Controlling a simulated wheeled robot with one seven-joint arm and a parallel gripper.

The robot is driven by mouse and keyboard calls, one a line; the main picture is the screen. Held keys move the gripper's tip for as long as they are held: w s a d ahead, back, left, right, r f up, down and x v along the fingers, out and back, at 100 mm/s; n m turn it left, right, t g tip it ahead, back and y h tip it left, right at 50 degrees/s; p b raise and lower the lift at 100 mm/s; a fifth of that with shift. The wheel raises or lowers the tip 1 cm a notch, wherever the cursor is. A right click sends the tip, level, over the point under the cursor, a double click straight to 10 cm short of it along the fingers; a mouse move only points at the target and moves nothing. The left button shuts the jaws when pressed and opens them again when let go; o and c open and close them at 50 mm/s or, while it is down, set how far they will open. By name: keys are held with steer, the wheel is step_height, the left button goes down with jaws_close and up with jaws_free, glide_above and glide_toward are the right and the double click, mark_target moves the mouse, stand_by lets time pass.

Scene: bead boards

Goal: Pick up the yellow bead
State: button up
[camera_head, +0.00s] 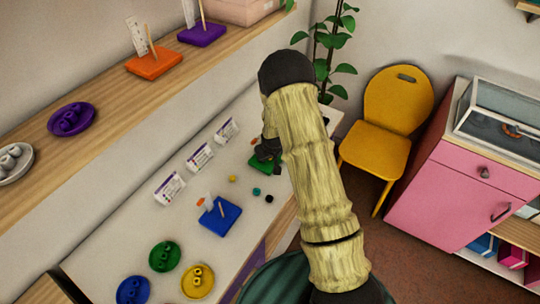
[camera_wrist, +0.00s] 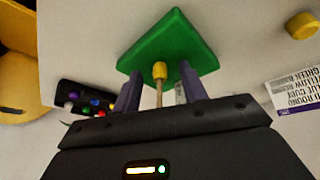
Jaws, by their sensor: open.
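A round yellow bead (camera_head: 232,179) lies loose on the white table left of my gripper in the head view. A yellow bead (camera_wrist: 302,25) also shows at the upper right of the wrist view, apart from my fingers. The green board (camera_wrist: 180,35) lies ahead of my gripper (camera_wrist: 160,88), its peg (camera_wrist: 159,97) between my open fingers. Another small yellow bead (camera_wrist: 159,71) appears to be around that peg. I cannot tell whether the fingers touch anything. In the head view, my arm partly hides the green board (camera_head: 259,164).
The blue board (camera_head: 220,217), teal bead (camera_head: 256,191) and black bead (camera_head: 269,198) are nearby. Green (camera_head: 164,268), blue (camera_head: 122,294) and yellow (camera_head: 188,292) dishes stand at the front. Upright cards (camera_head: 199,158) line the back; a plant (camera_head: 335,40) and yellow chair (camera_head: 378,148) stand beyond.

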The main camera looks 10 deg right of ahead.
steer(key=shift+f, duration=0.1)
stand_by(0.4)
jaws_close()
